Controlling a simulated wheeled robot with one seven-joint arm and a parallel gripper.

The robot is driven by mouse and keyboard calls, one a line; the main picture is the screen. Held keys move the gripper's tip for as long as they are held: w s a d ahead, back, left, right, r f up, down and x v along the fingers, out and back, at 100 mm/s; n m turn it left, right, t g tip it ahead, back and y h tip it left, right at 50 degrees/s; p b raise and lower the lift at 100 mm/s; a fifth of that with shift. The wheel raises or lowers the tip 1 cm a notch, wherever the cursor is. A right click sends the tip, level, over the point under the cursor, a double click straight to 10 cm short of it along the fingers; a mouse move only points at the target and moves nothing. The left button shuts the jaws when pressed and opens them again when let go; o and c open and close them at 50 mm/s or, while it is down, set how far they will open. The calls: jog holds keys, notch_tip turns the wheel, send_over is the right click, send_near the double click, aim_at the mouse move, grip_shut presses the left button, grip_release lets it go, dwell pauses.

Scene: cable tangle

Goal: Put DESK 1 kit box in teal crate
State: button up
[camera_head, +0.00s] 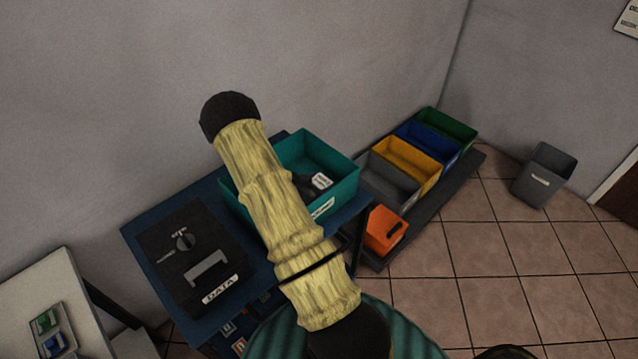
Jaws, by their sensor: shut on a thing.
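The teal crate (345,180) stands on the blue table, its far wall and right part clear of my arm. My arm in its yellowish cover crosses in front of the crate's left part. My gripper (304,184) shows only as a small dark part coming out from behind the arm, over the crate's inside. It is shut on a small dark box with a white label (320,181), which seems to be the DESK 1 kit box. The label is too small to read. I cannot tell whether the box touches the crate floor.
A black DATA case (185,245) lies left of the crate on the blue table (140,228). Right of it, a low shelf holds grey, yellow, blue and green bins (408,160) and an orange box (384,230). A grey waste bin (543,175) stands on open tiled floor.

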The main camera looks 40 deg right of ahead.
aim_at(319, 183)
jog(key=shift+f, duration=0.15)
jog(key=o, duration=1.2)
notch_tip(319, 183, up, 10)
jog(key=shift+b, duration=0.45)
